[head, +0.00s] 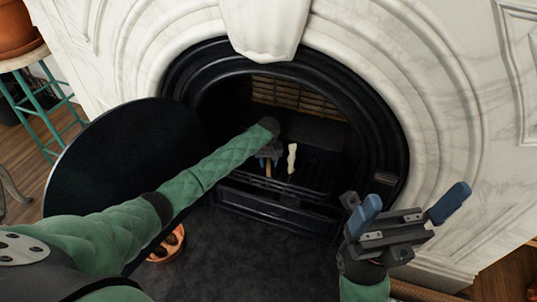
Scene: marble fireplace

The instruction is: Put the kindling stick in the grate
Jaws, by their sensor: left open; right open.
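The black grate (275,190) sits low in the arched fireplace opening. My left arm reaches into the opening, and my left gripper (268,158) is open just above and behind the grate's front bars. A short brown stick (268,171), seemingly the kindling stick, stands upright at its fingers, inside the grate area. The dark opening and the small size hide whether the fingers touch it. A pale, knobbly upright piece (292,158) stands just to its right. My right gripper (408,208) is open and empty, in front of the fireplace's right side.
A large black round panel (110,165) stands at the left, behind my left arm. A copper bucket (166,246) with brown contents sits on the dark hearth (235,250). White marble (450,110) surrounds the opening. A teal stool (40,105) bears a terracotta pot (18,28) at upper left.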

